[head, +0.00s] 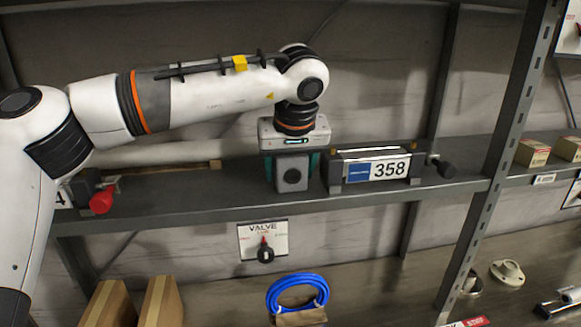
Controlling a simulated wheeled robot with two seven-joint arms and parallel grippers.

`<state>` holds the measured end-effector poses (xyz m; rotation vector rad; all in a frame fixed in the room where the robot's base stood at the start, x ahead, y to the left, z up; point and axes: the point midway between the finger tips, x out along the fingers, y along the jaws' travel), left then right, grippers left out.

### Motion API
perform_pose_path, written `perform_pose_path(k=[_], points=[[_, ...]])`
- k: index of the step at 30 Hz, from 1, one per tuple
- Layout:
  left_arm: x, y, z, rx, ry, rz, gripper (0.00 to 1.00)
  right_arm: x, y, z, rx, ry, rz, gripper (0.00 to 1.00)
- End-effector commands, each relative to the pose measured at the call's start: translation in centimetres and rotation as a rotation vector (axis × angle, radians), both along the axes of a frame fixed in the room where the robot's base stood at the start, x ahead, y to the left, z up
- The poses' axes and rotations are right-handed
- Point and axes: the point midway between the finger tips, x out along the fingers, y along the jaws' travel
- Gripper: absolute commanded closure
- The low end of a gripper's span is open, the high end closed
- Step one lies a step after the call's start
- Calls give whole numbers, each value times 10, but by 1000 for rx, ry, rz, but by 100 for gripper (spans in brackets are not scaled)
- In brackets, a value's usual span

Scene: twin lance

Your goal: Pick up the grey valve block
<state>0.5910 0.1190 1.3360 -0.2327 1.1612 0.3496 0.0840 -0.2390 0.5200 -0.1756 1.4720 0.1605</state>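The grey valve block (291,174), a small box with a dark round port on its front face, is upright at the shelf (210,203), in the middle of the head view. My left gripper (292,160) points straight down over it. Its teal fingers are on the left and right sides of the block, close against it. I cannot tell whether they press on it or leave a small gap. The gripper body hides the block's top. My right gripper is not in view.
A unit labelled 358 (377,169) stands close to the right of the block. A red knob (102,199) sits at the shelf's left. A steel post (497,150) rises at right. Blue hose (297,289) and cardboard boxes (158,302) are below.

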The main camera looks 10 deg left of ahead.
Motion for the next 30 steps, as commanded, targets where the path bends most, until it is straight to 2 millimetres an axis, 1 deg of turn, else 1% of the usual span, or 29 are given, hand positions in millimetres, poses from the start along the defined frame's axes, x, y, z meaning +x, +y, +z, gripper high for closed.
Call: perform_pose_path(k=[1,7,16,21,26,30], points=[[0,0,0,0,0,0,47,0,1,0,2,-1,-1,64],[0,0,0,0,0,0,79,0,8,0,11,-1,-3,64],[0,0,1,-1,-1,1,79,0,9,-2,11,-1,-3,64],[-3,-2,6,-2,-3,1,79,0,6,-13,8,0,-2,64],[-3,-2,30,-2,-4,2,79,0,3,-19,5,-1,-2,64],[-3,-3,58,-2,-4,2,79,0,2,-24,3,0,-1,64]])
